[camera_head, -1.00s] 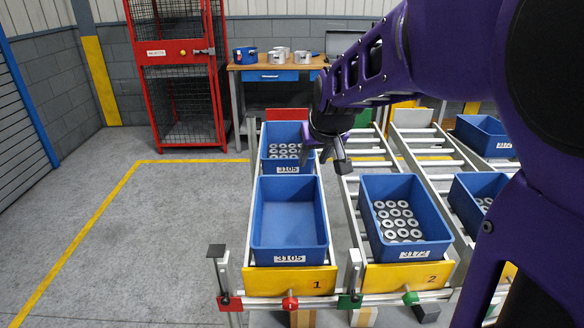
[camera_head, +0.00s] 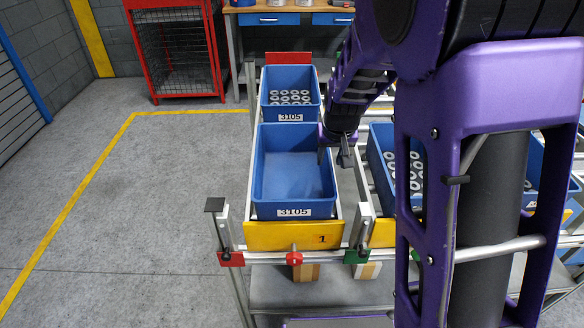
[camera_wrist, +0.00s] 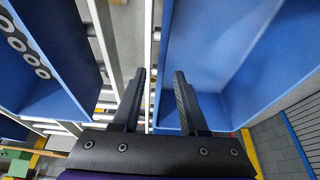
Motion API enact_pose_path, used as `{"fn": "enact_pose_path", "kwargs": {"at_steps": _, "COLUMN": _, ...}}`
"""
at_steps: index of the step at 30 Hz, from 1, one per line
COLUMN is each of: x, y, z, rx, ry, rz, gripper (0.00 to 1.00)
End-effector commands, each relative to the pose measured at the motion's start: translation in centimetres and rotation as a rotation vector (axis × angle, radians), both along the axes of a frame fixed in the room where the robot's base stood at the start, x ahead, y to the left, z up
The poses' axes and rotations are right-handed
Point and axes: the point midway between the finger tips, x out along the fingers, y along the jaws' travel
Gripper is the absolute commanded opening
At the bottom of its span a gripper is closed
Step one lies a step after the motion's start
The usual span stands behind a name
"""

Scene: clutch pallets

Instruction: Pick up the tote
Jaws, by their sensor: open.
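An empty blue tote (camera_head: 292,212), labelled 3105, stands on the lane behind the yellow plate marked 1. My gripper (camera_head: 336,152) is at this tote's right wall in the head view, fingers pointing down. In the wrist view my gripper (camera_wrist: 163,75) has its two dark fingers apart with nothing held between them. There the empty tote (camera_wrist: 215,50) lies to the right, and its near wall edge runs close to the right finger. I cannot tell whether the fingers straddle that wall or touch it.
A second tote 3105 (camera_head: 290,116) with ring-shaped parts stands behind the empty one. A tote with rings (camera_head: 377,165) stands on the lane to the right, partly hidden by my arm; a narrow gap separates it. Grey floor (camera_head: 130,220) on the left is clear.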

Motion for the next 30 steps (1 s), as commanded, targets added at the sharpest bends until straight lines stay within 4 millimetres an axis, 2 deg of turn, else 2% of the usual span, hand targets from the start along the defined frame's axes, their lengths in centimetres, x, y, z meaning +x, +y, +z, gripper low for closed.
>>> {"fn": "enact_pose_path", "kwargs": {"at_steps": 5, "x": 0.4, "y": 0.0, "z": -1.1, "rx": -0.001, "ry": 0.001, "rz": 0.0, "gripper": 0.43}}
{"fn": "enact_pose_path", "kwargs": {"at_steps": 13, "x": 2.0, "y": 0.3, "z": -4.7, "rx": -0.001, "ry": 0.002, "rz": 0.001, "gripper": 0.43}}
{"fn": "enact_pose_path", "kwargs": {"at_steps": 23, "x": 2.4, "y": 0.3, "z": -5.3, "rx": 0.0, "ry": -0.001, "rz": 0.0, "gripper": 0.43}}
{"fn": "enact_pose_path", "kwargs": {"at_steps": 26, "x": 2.4, "y": 0.3, "z": -5.3, "rx": 0.0, "ry": -0.001, "rz": 0.0, "gripper": 0.28}}
{"fn": "enact_pose_path", "kwargs": {"at_steps": 30, "x": 2.4, "y": 0.3, "z": -5.3, "rx": 0.0, "ry": 0.0, "rz": 0.0, "gripper": 0.03}}
